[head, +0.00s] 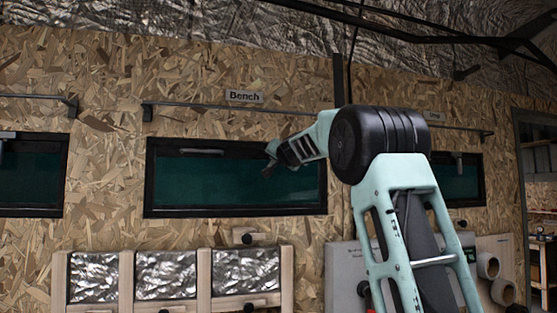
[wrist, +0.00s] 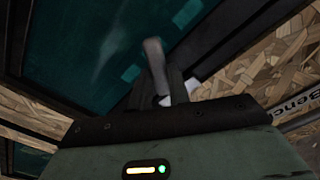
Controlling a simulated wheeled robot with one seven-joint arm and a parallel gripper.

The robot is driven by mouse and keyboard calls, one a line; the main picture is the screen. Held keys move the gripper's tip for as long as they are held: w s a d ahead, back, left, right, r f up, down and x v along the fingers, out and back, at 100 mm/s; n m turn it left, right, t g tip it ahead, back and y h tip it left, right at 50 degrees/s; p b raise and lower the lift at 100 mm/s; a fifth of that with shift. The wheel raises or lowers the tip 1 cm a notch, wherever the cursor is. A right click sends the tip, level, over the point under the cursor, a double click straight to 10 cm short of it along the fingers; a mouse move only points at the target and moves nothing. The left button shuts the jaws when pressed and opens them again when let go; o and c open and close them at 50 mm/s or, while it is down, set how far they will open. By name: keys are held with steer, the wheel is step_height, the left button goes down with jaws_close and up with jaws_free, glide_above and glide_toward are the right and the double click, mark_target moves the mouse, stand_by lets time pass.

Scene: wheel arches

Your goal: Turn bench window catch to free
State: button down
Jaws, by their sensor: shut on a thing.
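The bench window (head: 225,186) is a dark-framed teal pane in the chipboard wall, below the "Bench" sign (head: 244,96). My gripper (head: 268,162) reaches the upper right part of this window from the right. In the wrist view, the window catch (wrist: 154,54) is a pale grey lever standing out from the frame over the pane. My gripper (wrist: 172,92) is shut on it. The lower part of the catch is hidden between the fingers. In the head view I cannot make out the catch; my gripper covers that spot.
A thin rail (head: 200,104) runs above the window. A wooden rack with silvery panels (head: 165,278) stands below it. Another window (head: 30,178) is at the left, and one at the right (head: 456,180) is partly behind my arm.

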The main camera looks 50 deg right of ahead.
steer(key=m, duration=0.3)
steer(key=r+m+p, duration=0.1)
steer(key=m, duration=0.7)
steer(key=shift+w+a+r+p, duration=0.15)
steer(key=shift+a+r+p, duration=0.1)
steer(key=shift+a+p, duration=0.15)
steer(key=shift+m, duration=0.3)
steer(key=c, duration=1.3)
jaws_free()
steer(key=v, duration=1.7)
steer(key=shift+s, duration=0.2)
